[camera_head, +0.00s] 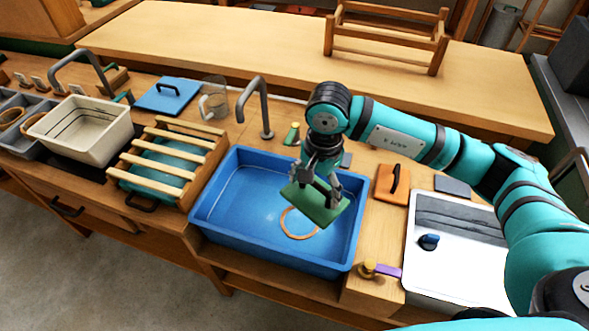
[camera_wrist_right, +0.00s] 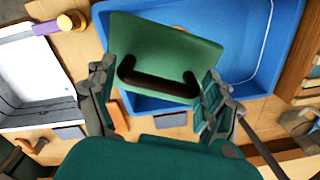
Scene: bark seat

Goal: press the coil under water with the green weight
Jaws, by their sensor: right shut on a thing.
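The green weight (camera_head: 316,204) is a flat green plate with a dark bar handle (camera_wrist_right: 158,84). My right gripper (camera_head: 321,182) is shut on it and holds it tilted over the blue basin (camera_head: 225,236). The wrist view shows the weight (camera_wrist_right: 165,42) between the two fingers, with the basin behind it. The coil (camera_head: 297,236), a thin tan ring, lies in the basin below the weight. The weight hides part of its far side. The water's surface is hard to make out. My left gripper is not in view.
A grey tap (camera_head: 265,105) stands behind the basin. A slatted wooden rack (camera_head: 165,160) is left of it, and a white tray (camera_head: 455,270) is at the right. An orange block with a handle (camera_head: 392,185) and a brass-and-purple item (camera_head: 380,270) lie between the basin and the tray.

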